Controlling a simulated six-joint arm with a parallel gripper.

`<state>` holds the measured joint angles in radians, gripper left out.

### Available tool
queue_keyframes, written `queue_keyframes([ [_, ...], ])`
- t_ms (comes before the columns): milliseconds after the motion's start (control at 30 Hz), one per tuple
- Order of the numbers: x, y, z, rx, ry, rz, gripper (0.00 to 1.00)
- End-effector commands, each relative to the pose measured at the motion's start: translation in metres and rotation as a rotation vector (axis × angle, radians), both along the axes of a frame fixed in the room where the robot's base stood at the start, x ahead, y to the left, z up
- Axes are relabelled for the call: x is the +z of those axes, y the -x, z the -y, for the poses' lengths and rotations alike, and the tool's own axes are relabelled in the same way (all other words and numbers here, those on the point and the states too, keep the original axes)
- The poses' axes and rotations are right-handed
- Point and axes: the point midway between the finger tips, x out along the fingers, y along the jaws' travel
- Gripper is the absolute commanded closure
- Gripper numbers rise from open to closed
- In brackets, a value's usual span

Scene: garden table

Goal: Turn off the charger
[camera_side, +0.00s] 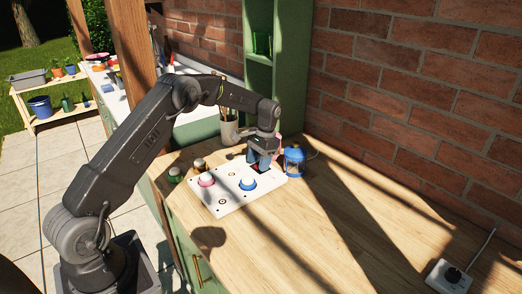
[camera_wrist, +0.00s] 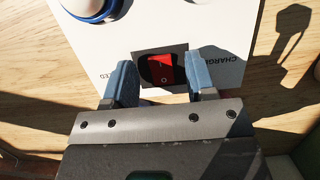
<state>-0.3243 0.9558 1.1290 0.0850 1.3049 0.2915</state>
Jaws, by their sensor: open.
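The charger switch is a red rocker (camera_wrist: 161,68) in a dark frame on a white panel (camera_wrist: 115,40), beside printed lettering that reads in part "CHARG". The white panel (camera_side: 225,205) lies on the wooden table in the side view. My gripper (camera_wrist: 162,80) is open, with one blue finger on each side of the red rocker. In the side view my gripper (camera_side: 262,162) points down over the panel's far right end and hides the switch. A circle mark shows on the rocker's near end. I cannot tell whether the fingers touch the panel.
The panel also carries a blue-ringed white button (camera_side: 247,183) and a pink button (camera_side: 206,180). A blue lantern (camera_side: 294,162) stands close right of my gripper. A brush pot (camera_side: 229,130) stands behind. A socket with a plug (camera_side: 452,275) sits at right. The table's front is clear.

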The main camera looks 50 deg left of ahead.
Motion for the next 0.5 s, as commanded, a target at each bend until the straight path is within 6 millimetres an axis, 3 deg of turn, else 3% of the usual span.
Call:
queue_keyframes([
  [167, 0.025, -0.007, 0.0, -0.001, -0.002, 0.005, 0.49],
  [500, 0.098, -0.027, 0.0, -0.001, -0.002, 0.006, 0.49],
])
